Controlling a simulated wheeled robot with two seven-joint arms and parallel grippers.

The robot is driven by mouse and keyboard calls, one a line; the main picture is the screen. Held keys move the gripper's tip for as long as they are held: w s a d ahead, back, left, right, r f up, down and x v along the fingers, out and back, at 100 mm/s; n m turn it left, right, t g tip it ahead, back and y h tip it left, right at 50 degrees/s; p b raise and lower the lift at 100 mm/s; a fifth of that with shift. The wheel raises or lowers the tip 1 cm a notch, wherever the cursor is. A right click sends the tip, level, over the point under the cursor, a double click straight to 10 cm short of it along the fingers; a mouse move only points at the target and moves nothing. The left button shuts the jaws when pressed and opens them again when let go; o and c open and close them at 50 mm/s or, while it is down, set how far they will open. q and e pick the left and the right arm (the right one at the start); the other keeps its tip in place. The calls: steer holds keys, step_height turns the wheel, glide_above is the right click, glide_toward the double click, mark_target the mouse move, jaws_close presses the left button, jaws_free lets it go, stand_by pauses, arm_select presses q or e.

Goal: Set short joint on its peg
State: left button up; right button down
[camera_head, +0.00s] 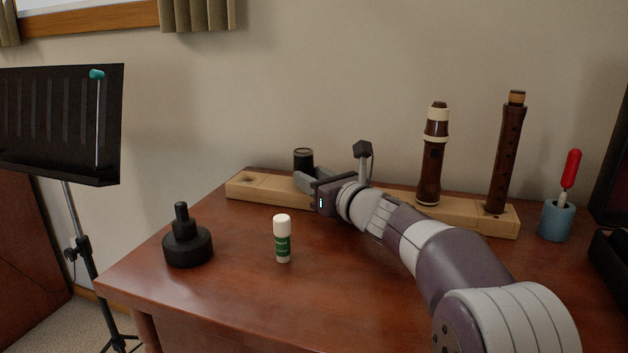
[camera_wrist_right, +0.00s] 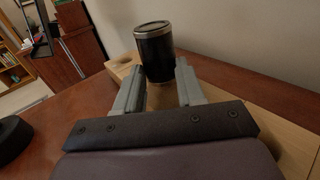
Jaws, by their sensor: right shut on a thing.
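The short joint (camera_head: 303,158) is a short black cylinder with a pale metal ring near its top. It stands upright at the wooden peg rail (camera_head: 245,187), left of the rail's middle. My right gripper (camera_head: 307,178) is shut on it low down, reaching from the right. In the wrist view the short joint (camera_wrist_right: 155,55) rises between the fingertips of my right gripper (camera_wrist_right: 158,88). Its lower end and any peg under it are hidden, so I cannot tell whether it is seated. My left gripper is not in view.
Two brown wooden joints (camera_head: 432,160) (camera_head: 506,155) stand upright on the rail's right part. A white-and-green tube (camera_head: 283,240) and a black stepped object (camera_head: 187,240) stand in front. A blue cup (camera_head: 556,220) holds a red-handled tool. A music stand (camera_head: 60,130) is at left.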

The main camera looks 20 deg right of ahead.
mark_target(308, 154)
steer(key=shift+f+b, duration=0.35)
steer(key=shift+b, duration=0.1)
stand_by(0.3)
steer(key=c, duration=0.6)
jaws_free()
steer(key=shift+f, duration=0.2)
step_height(308, 154, up, 6)
steer(key=p, duration=0.4)
steer(key=shift+f, duration=0.15)
steer(key=s+d+r+p, duration=0.4)
steer(key=s+d+r, duration=0.2)
steer(key=s+d, duration=0.1)
steer(key=shift+v, duration=0.95)
steer(key=shift+r, duration=0.15)
